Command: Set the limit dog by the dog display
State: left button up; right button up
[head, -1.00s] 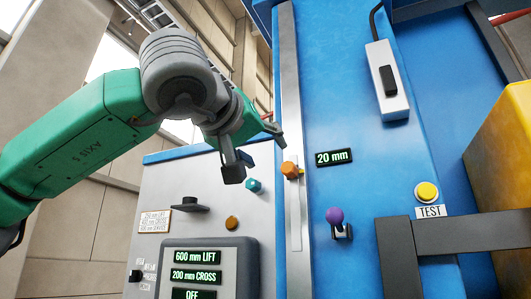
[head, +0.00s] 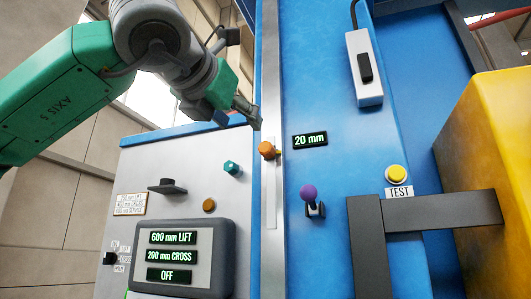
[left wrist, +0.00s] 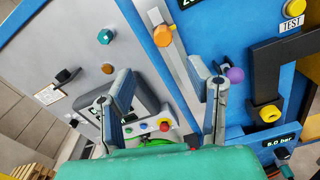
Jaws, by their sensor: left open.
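The limit dog is an orange knob (head: 267,150) on a narrow vertical metal rail on the blue column. The dog display (head: 309,140), just right of it, reads 20 mm. My left gripper (head: 246,112) is just up and left of the dog in the head view, apart from it, with its fingers pointing toward the rail. In the left wrist view its two fingers (left wrist: 162,78) are spread with nothing between them. The orange dog (left wrist: 163,36) shows beyond the fingertips there. The display is mostly cut off at the top of that view. My right gripper is not in view.
A purple knob (head: 308,193) sits below the display. A yellow TEST button (head: 396,174), a dark bracket (head: 440,210) and a yellow block (head: 490,150) are to the right. The grey panel has a teal knob (head: 231,168) and a screen (head: 180,256) reading 600 mm LIFT, 200 mm CROSS, OFF.

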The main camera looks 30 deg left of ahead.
aim_at(263, 145)
pick_arm(q)
jog(key=w+a+n+p, duration=0.1)
jog(key=w+n, duration=0.1)
jog(key=w, duration=0.2)
jog(key=w+a+n+p, duration=0.1)
jog(key=w+n+p, duration=0.1)
jog(key=w+n, duration=0.1)
jog(key=w+a+n+p, duration=0.1)
jog(key=w+n, duration=0.1)
jog(key=w, duration=0.4)
jog(key=shift+p, duration=0.3)
grip_shut()
